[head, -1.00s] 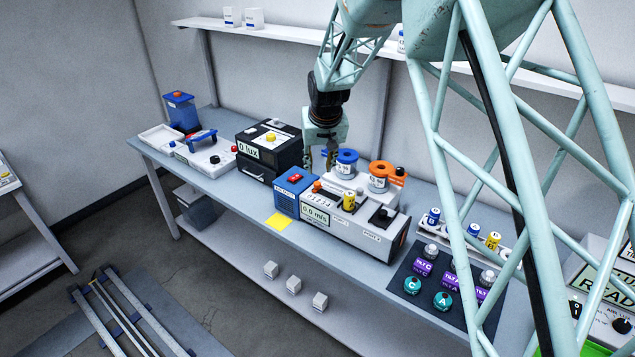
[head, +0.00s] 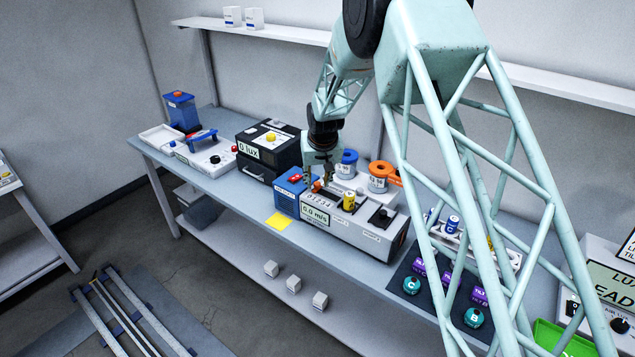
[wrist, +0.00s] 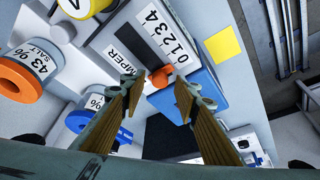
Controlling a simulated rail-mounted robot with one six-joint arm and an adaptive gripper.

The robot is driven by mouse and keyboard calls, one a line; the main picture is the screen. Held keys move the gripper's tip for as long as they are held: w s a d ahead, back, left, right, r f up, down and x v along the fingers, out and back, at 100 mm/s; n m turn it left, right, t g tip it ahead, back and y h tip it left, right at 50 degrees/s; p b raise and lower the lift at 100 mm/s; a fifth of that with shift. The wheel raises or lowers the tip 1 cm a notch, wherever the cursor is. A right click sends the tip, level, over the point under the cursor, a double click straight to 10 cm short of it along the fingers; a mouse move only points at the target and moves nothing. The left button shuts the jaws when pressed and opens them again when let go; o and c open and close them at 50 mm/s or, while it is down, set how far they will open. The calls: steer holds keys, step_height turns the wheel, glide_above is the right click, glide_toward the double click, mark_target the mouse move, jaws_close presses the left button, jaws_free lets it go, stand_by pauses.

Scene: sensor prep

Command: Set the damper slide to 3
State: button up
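The damper slide has an orange knob (wrist: 160,77), seen between my fingertips in the wrist view. A white scale strip (wrist: 166,32) printed 0 1 2 3 4 runs beside its slot, and the knob sits by the 0 end. The slide is on top of the grey wind unit (head: 345,232), whose display (head: 315,215) reads 0.0 m/s. My gripper (wrist: 160,90) is open, its two fingers on either side of the knob. Contact cannot be told. The gripper (head: 318,182) also shows low over the unit's left end.
A blue box (head: 285,200) with red buttons adjoins the unit's left end. Orange-lidded (head: 381,172) and blue-lidded (head: 348,160) jars stand behind, and a yellow cell (head: 349,201) is on top of the unit. A black lux box (head: 262,150) is further left.

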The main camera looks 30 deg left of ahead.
steer(key=shift+w+a+f, duration=0.1)
steer(key=shift+w+f, duration=0.05)
steer(key=shift+f, duration=0.35)
steer(key=shift+c, duration=0.2)
jaws_close()
